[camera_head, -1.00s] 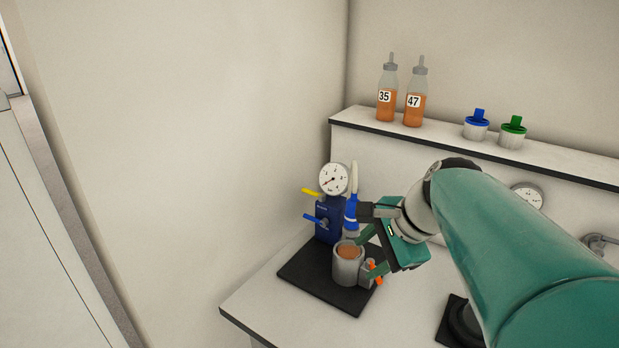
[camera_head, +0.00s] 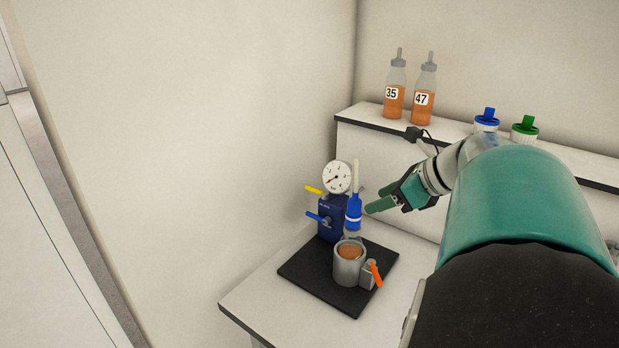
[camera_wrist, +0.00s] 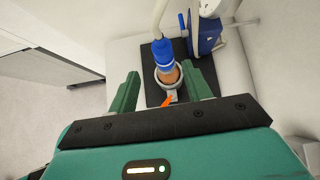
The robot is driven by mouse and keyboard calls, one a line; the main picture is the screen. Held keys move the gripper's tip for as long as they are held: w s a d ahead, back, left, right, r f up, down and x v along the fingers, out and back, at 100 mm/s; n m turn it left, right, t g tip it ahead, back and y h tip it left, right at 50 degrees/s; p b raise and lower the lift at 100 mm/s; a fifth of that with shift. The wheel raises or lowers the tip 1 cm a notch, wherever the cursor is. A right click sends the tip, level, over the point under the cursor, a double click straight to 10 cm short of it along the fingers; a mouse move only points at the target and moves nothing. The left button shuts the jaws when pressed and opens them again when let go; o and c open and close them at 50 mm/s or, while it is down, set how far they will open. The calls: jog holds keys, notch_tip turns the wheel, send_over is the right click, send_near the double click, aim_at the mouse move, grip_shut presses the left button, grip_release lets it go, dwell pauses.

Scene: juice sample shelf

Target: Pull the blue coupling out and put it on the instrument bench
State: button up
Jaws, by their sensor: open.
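The blue coupling (camera_head: 354,211) stands upright with a pale hose rising from its top, just above the rear rim of a grey metal cup (camera_head: 347,267) of orange juice. In the wrist view the coupling (camera_wrist: 163,53) lies beyond the fingertips, in line with the gap between them. My gripper (camera_head: 374,204) is open and empty just right of the coupling; in the wrist view its green fingers (camera_wrist: 162,84) are spread apart. Whether a fingertip touches the coupling cannot be told. The instrument bench (camera_head: 252,302) is the white surface under the black mat.
A blue valve block (camera_head: 331,219) with yellow and blue levers and a gauge (camera_head: 337,177) stands behind left. An orange lever (camera_head: 375,274) sticks out from the cup's right.

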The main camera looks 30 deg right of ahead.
aim_at(357, 201)
jog(key=shift+d+x, duration=0.2)
jog(key=shift+x, duration=4.2)
jog(key=shift+w, duration=0.15)
jog(key=shift+c, duration=0.4)
grip_shut()
jog(key=shift+r, duration=0.1)
jog(key=shift+r, duration=0.75)
jog(key=shift+r, duration=1.3)
